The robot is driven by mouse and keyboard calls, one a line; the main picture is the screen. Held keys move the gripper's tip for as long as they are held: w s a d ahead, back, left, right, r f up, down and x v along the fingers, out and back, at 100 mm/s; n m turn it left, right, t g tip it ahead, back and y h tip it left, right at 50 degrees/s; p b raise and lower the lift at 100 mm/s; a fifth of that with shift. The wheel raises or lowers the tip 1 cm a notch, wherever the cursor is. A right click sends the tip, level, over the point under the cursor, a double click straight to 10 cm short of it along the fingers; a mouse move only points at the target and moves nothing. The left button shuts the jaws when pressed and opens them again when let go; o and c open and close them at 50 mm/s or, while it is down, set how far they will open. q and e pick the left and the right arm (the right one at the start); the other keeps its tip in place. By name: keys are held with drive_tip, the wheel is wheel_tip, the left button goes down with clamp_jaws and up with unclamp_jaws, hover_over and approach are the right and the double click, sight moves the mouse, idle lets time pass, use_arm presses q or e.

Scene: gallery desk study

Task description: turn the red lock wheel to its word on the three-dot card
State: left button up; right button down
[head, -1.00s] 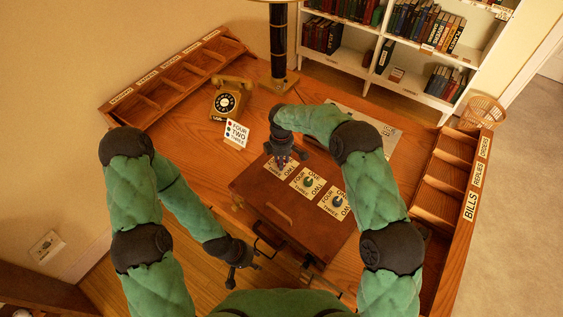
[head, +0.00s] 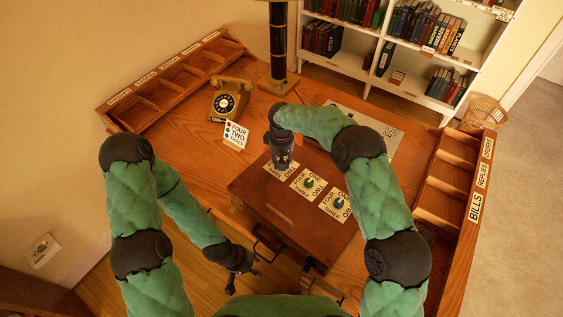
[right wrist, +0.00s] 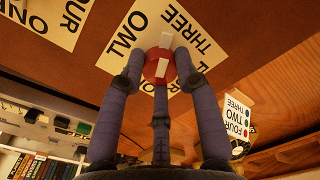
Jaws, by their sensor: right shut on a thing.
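The red lock wheel (right wrist: 153,73) sits on a pale word plate (right wrist: 130,60) on the brown case (head: 262,205). Its white pointer aims at the gap between TWO and THREE in the right wrist view; the plate's other words are mostly hidden. My right gripper (right wrist: 156,62) is shut on the red wheel, fingers around its rim; it also shows over the left plate in the head view (head: 281,165). The three-dot card (head: 235,134) stands on the desk, reading FOUR, TWO, THREE, with the red dot beside FOUR. My left gripper (head: 244,280) is open and empty at the desk's front.
A green wheel (head: 309,183) and a dark wheel (head: 338,202) sit on similar plates to the right. A telephone (head: 229,100) and a lamp (head: 279,50) stand behind. Pigeonhole trays (head: 180,75) line the desk's sides. Bare desk lies left of the case.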

drive_tip(key=m+b, duration=0.1)
drive_tip(key=m, duration=0.4)
drive_tip(key=shift+m, duration=0.3)
drive_tip(key=m, duration=0.6)
drive_tip(key=shift+b, duration=0.4)
drive_tip(key=m, duration=0.6)
drive_tip(key=shift+m+b, duration=0.3)
drive_tip(key=shift+b, duration=0.1)
drive_tip(key=m, duration=0.5)
drive_tip(key=shift+m, duration=0.3)
drive_tip(key=c, duration=0.9)
unclamp_jaws()
drive_tip(key=shift+r, duration=0.1)
